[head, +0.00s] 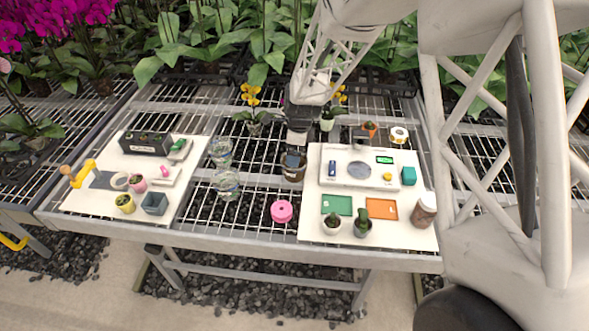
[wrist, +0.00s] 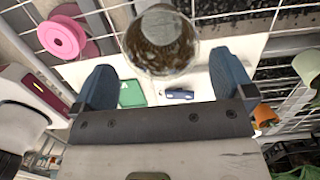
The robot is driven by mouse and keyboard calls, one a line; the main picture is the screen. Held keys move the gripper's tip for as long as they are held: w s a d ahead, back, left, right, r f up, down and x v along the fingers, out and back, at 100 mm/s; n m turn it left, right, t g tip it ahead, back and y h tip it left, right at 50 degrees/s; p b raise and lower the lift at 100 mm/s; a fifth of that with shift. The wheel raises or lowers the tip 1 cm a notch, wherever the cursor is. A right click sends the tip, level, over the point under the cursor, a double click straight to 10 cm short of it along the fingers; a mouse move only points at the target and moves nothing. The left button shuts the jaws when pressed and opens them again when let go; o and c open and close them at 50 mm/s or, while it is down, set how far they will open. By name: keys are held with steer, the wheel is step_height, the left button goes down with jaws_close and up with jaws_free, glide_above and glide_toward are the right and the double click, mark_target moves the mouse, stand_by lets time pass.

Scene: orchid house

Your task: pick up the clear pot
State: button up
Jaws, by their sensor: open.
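A clear pot with dark, mottled contents (wrist: 160,40) shows just ahead of my gripper (wrist: 163,64) in the wrist view, lined up with the gap between the two blue fingers. The fingers are apart, with nothing held between them. In the head view my gripper (head: 293,154) points down directly over this pot (head: 292,172), which stands between the two white boards and is partly hidden by the fingers. Two other clear vessels stand to its left on the wire bench, one farther back (head: 222,151) and one nearer (head: 227,185).
A pink roll (head: 282,211) lies in front of the pot. The right board holds a white scale (head: 358,168), green and orange trays, small plants and a brown jar (head: 423,210). The left board (head: 100,200) holds small pots. Yellow-flowered plants (head: 252,95) stand behind.

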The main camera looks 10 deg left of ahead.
steer(key=shift+f, duration=2.45)
steer(key=shift+c, duration=0.2)
steer(key=c, duration=0.5)
